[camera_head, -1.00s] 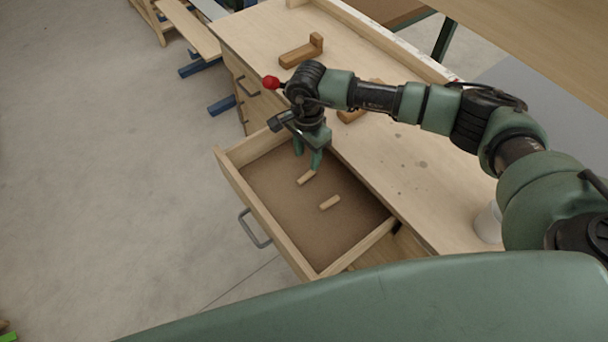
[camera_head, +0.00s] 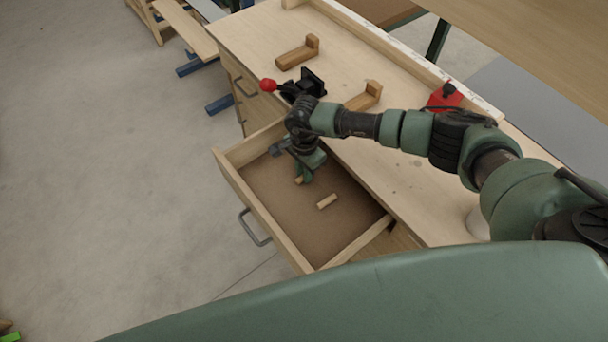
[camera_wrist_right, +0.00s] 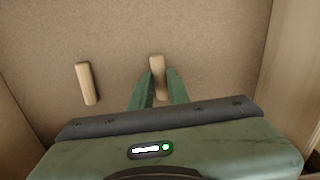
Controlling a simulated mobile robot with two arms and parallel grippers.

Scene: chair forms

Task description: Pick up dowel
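Two short pale wooden dowels lie in the open drawer. One dowel (camera_wrist_right: 157,66) is between the fingers of my right gripper (camera_wrist_right: 159,76), which is low in the drawer. The fingers appear to press on its sides, with its far end sticking out. In the head view only an end of this dowel (camera_head: 298,181) shows beside the gripper (camera_head: 304,178); the rest is hidden. The other dowel (camera_head: 327,201) lies free on the drawer floor, and also shows left of the gripper in the right wrist view (camera_wrist_right: 87,83). My left gripper is not in view.
The drawer's (camera_head: 262,222) walls stand close around the right gripper. The workbench (camera_head: 400,190) carries wooden L-shaped pieces (camera_head: 298,54), a black clamp with a red knob (camera_head: 268,85) and a red-based object (camera_head: 444,97). Open floor lies left.

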